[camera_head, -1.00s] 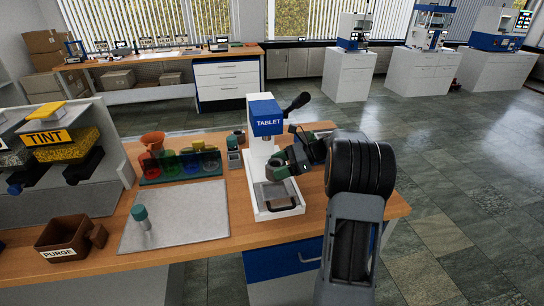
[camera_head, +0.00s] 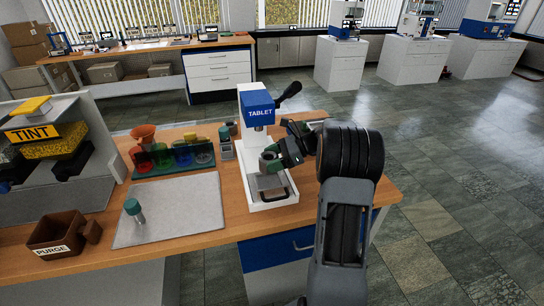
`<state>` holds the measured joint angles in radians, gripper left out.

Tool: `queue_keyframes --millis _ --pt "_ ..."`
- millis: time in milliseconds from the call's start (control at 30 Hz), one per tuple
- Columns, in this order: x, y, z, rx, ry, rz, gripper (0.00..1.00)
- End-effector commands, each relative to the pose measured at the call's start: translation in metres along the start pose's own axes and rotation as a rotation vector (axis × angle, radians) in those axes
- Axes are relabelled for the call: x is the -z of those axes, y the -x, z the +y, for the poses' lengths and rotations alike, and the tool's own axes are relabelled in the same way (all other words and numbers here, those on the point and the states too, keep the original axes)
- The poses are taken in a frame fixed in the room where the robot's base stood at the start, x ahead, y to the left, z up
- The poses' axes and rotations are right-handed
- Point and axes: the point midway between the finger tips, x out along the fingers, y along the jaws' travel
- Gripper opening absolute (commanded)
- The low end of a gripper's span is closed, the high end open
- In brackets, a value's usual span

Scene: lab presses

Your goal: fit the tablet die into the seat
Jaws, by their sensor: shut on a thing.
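The tablet press (camera_head: 258,106) stands on the wooden bench, white with a blue head marked TABLET and a black lever. Its low white base (camera_head: 272,200) holds a grey plate with a handle at the front; the seat itself is hard to make out. My gripper (camera_head: 270,162) reaches in from the right, in front of the press column and above the base. It is shut on a small grey-green cylindrical piece, seemingly the tablet die (camera_head: 268,158). The fingers partly hide it, and I cannot tell whether it touches the base.
A grey mat (camera_head: 175,210) with a green-capped tool (camera_head: 134,209) lies left of the press. A brown PURGE bin (camera_head: 56,234), the TINT dispenser (camera_head: 40,134) and a rack of coloured cups (camera_head: 172,158) stand further left. Open floor lies right of the bench.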

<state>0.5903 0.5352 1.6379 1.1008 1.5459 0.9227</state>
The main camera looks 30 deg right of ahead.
Motion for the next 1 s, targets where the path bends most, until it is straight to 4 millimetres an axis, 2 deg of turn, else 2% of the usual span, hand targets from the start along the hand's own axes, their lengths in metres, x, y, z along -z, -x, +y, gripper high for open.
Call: queue_keyframes --millis 433,1000 --pt "0.035 -0.015 0.000 0.000 0.000 -0.001 0.32" --pt "0.040 -0.017 0.000 0.001 0.002 -0.001 0.32"
